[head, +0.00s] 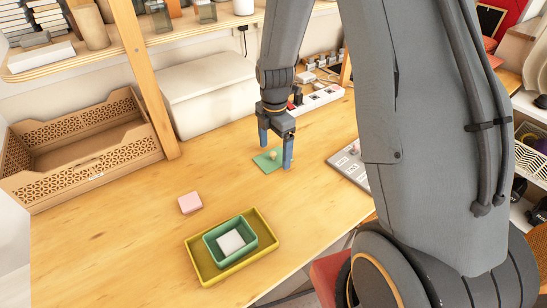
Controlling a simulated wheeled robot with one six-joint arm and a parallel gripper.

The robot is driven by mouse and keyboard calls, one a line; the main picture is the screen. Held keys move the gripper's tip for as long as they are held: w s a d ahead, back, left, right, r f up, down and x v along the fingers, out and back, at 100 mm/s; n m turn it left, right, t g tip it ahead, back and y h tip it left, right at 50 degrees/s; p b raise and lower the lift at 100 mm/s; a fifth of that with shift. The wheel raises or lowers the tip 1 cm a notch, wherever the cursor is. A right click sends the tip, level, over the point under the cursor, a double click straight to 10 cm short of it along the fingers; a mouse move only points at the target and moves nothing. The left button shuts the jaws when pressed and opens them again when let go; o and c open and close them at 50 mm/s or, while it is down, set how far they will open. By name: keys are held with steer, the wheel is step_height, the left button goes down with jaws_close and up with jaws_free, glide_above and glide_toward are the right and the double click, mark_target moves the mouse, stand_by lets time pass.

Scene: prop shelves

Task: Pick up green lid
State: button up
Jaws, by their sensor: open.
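The green lid (262,163) is a flat green square with a small pale knob (271,156), lying on the wooden table. My gripper (276,155) is open above the lid, its two blue fingers pointing down on either side of the knob. The right finger overlaps the lid's right edge in the picture. I cannot tell whether the fingers touch the lid or the table.
A yellow tray (205,279) holds a green box (250,243) with a white block (231,241) inside. A pink block (190,203) lies nearby. A wooden crate (80,180), white bin (200,110) and power strip (322,98) stand farther back. Bare table surrounds the lid's front.

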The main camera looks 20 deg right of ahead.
steer(key=shift+f, duration=0.4)
steer(key=c, duration=1.1)
steer(key=shift+r, duration=0.1)
